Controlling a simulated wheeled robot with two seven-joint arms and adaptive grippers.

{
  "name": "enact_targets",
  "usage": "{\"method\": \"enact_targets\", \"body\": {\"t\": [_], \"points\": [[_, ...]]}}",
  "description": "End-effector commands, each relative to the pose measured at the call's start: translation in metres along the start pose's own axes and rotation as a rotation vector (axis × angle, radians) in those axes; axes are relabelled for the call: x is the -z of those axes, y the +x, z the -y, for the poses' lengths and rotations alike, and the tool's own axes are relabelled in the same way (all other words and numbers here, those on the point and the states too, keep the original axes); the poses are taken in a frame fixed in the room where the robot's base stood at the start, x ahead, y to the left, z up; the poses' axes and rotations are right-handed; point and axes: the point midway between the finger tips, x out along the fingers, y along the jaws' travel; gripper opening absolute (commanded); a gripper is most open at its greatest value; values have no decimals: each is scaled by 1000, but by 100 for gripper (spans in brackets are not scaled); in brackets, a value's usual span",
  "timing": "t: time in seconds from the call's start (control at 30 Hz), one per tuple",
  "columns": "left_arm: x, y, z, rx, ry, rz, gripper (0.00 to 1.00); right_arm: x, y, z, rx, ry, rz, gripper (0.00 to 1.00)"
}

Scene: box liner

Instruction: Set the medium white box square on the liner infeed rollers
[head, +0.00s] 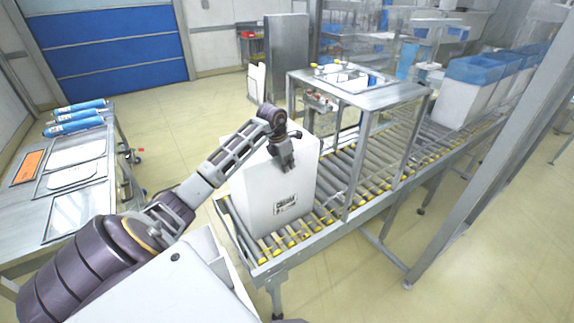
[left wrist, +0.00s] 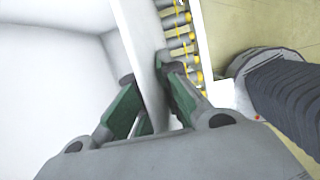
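The medium white box (head: 272,205) stands upright on the infeed rollers (head: 325,213) at the near end of the conveyor. A dark printed label shows on its lower front face. Its sides look roughly in line with the conveyor rails, though its far lower edges are hidden. My left gripper (head: 287,163) is at the box's top edge. In the left wrist view, the left gripper's green-padded fingers (left wrist: 148,88) lie on both sides of a thin white box wall (left wrist: 150,55) and appear closed on it. The rollers show beyond the wall. My right gripper is not in view.
A metal frame (head: 362,90) stands over the conveyor just beyond the box. Several white boxes with blue liners (head: 465,100) sit farther along. A steel table (head: 115,190) with blue rolls (head: 75,115) is at left. Floor is clear right of the conveyor.

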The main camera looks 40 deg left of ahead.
Motion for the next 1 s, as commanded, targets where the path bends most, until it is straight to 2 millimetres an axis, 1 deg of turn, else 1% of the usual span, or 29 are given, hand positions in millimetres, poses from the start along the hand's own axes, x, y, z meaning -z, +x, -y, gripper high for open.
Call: {"method": "enact_targets", "body": {"t": [0.03,0.13,0.63,0.87,1.0], "points": [[0,0,0,0,0,0,14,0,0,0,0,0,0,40],[0,0,0,0,0,0,27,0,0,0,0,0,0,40],[-1,-3,0,0,0,0,27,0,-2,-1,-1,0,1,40],[-1,-20,-1,-3,1,2,27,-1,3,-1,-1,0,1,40],[-1,-36,-1,-3,1,2,27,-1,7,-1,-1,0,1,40]]}}
